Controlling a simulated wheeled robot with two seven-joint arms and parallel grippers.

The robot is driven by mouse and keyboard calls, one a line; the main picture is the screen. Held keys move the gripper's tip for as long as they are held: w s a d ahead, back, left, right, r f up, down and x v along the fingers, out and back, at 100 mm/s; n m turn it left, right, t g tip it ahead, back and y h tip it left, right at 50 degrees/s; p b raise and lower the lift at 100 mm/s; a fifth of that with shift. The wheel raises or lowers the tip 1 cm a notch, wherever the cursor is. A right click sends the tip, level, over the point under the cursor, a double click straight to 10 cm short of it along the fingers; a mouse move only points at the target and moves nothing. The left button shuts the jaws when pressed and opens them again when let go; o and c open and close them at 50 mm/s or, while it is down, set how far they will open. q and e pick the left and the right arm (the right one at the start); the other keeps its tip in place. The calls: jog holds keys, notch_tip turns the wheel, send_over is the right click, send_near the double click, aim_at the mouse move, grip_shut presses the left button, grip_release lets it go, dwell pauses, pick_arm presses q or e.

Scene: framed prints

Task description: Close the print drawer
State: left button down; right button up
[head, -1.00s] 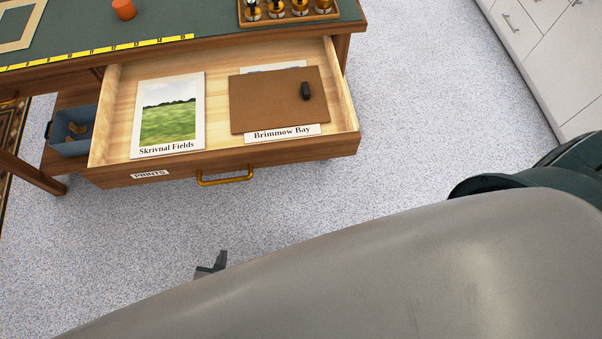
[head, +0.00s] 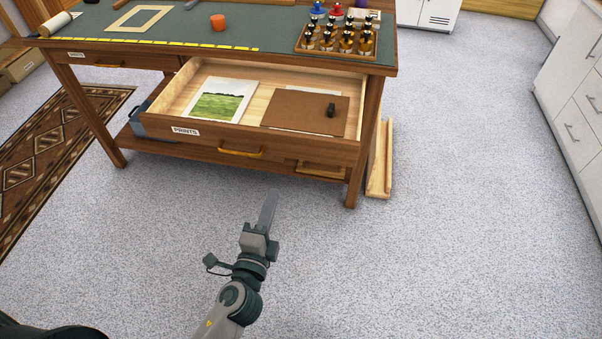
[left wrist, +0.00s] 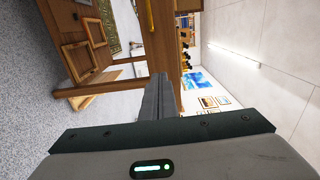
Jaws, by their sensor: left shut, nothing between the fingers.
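The print drawer (head: 300,148) stands pulled open from the wooden workbench (head: 375,105). Its front carries a PRINTS label (head: 186,131) and a brass handle (head: 240,152). Inside lie a landscape print (head: 218,103) on the left and a brown board (head: 300,108) with a small black item on it to the right. My left gripper (head: 270,205) is shut and empty, in front of and below the drawer front, apart from it. In the left wrist view the closed fingers (left wrist: 158,92) point toward the bench, which appears sideways. My right gripper is not in view.
A blue bin (head: 142,122) sits on the lower shelf. Floor in front is clear.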

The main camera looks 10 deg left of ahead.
aim_at(288, 148)
pick_arm(q)
jog(key=shift+r, duration=0.1)
jog(key=shift+w, duration=0.15)
